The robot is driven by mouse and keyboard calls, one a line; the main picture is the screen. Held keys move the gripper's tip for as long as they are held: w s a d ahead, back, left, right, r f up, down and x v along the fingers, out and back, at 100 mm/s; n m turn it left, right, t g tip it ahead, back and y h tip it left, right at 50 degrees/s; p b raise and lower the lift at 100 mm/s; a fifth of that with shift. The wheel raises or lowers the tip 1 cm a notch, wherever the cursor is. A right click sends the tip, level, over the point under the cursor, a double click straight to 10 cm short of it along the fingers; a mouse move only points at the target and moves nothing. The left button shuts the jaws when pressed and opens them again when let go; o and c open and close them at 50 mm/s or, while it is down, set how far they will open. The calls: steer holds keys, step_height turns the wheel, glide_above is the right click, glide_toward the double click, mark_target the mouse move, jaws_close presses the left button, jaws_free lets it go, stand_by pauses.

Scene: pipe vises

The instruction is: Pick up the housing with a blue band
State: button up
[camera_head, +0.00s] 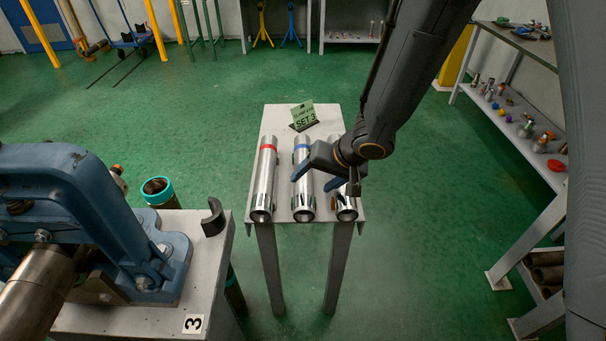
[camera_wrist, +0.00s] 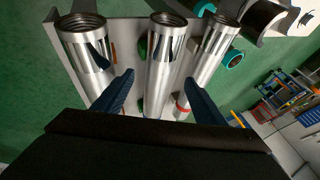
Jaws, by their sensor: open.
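The housing with a blue band (camera_head: 303,200) is a silver tube lying in the middle of three on a small grey table, its open end toward the table's near edge.
The red-band housing (camera_head: 264,187) lies at left; another housing (camera_head: 346,212) lies at right, partly hidden by my arm. A green sign (camera_head: 303,114) stands at the table's back. A blue vise (camera_head: 90,200) fills the left. A shelf (camera_head: 515,130) stands at right. Green floor is clear behind.

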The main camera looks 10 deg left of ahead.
mark_target(307, 185)
steer(key=b+x, duration=0.1)
steer(key=x, duration=0.4)
steer(key=shift+c, duration=0.2)
jaws_close()
